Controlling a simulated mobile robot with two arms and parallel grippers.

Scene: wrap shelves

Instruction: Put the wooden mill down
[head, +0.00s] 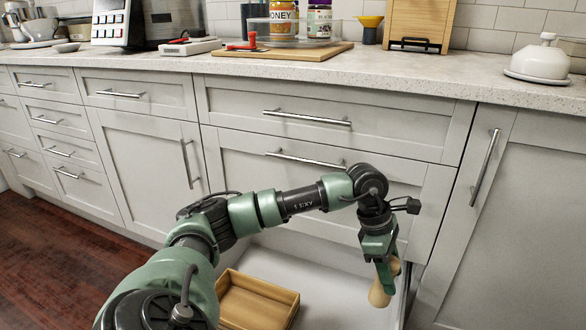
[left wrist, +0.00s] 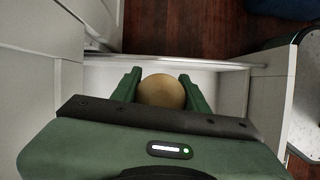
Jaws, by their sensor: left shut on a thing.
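The wooden mill (head: 379,294) is pale wood with a rounded end. My left gripper (head: 386,268) is shut on it and holds it over the right part of an open white drawer (head: 335,296). I cannot tell whether the mill touches the drawer floor. In the left wrist view the round tan end of the mill (left wrist: 162,92) sits between the two green fingers, with the white drawer (left wrist: 104,80) around it. My right gripper is not in view.
A wooden box (head: 258,303) lies in the drawer, left of the mill, with bare drawer floor between them. The closed cabinet fronts (head: 330,117) rise behind. The counter (head: 420,80) above carries a wooden board (head: 283,55), jars and a white lidded dish (head: 540,62).

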